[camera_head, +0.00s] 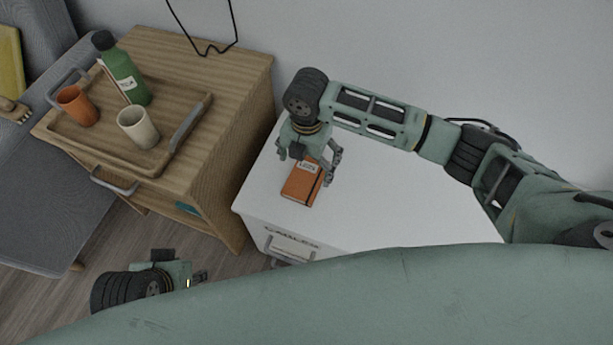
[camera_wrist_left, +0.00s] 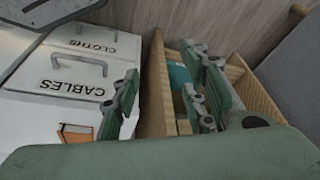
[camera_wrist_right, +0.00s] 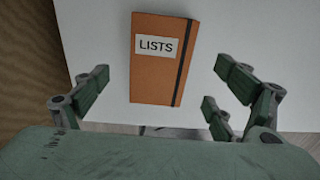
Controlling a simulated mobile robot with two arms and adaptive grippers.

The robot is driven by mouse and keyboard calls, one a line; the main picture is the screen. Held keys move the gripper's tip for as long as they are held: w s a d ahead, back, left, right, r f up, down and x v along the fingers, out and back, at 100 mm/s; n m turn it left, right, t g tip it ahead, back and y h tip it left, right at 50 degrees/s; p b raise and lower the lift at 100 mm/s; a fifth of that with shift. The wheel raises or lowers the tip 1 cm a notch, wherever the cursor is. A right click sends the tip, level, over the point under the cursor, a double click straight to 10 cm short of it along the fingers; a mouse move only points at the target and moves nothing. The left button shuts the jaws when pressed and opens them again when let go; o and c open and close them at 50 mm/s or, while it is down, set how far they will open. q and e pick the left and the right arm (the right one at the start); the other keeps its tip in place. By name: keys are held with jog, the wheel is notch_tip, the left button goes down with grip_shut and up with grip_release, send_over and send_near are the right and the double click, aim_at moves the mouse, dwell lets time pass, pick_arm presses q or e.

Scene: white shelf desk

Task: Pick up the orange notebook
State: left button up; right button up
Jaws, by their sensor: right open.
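The orange notebook (camera_head: 301,185) lies flat on the white desk top (camera_head: 380,215) near its left front part. It has a dark elastic band and a white label; in the right wrist view the notebook (camera_wrist_right: 160,75) reads "LISTS". My right gripper (camera_head: 310,165) is open above the notebook and partly covers its far end. My left gripper (camera_head: 200,280) is low at the lower left, away from the desk top. In the left wrist view its fingers (camera_wrist_left: 160,100) are spread and empty.
A wooden cabinet (camera_head: 235,75) stands left of the desk, with a gap between. On it is a tray (camera_head: 190,125) with an orange cup (camera_head: 77,106), a white cup (camera_head: 138,127) and a green bottle (camera_head: 125,72). Drawers (camera_wrist_left: 75,85) are labelled "CABLES" and "CLOTHS". The desk's right part is clear.

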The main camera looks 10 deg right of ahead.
aim_at(306, 177)
jog(key=f, duration=0.1)
jog(key=f+b, duration=0.1)
jog(key=f, duration=0.3)
jog(key=shift+s+a+b, duration=0.15)
jog(key=shift+s+b, duration=0.1)
jog(key=shift+b, duration=0.1)
jog(key=c, duration=1.3)
